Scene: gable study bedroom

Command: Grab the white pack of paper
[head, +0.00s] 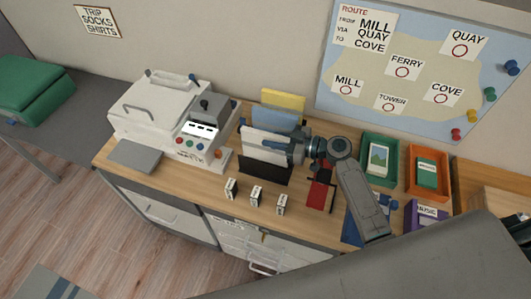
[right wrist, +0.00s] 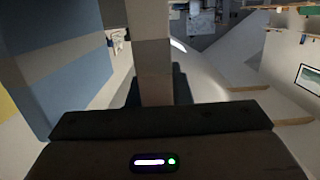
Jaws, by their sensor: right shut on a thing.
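The white pack of paper (head: 262,145) stands upright in a dark rack (head: 264,170) on the wooden desk, in front of a blue pack (head: 277,118) and a yellow pack (head: 284,100). My right gripper (head: 298,150) reaches it from the right and is shut on its right end. In the right wrist view a pale upright edge (right wrist: 151,65) stands between the dark fingers. The blue (right wrist: 65,60) and yellow packs show at the left there. The pack's lower part is hidden by the rack front. My left gripper is not in view.
A white printer (head: 150,108) stands left of the rack. Several small items lie in front, including a white-and-black box (head: 256,196). Right of my arm are a green tray (head: 366,178), an orange tray (head: 413,185) and a purple tray (head: 409,222). A map board (head: 420,60) hangs behind.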

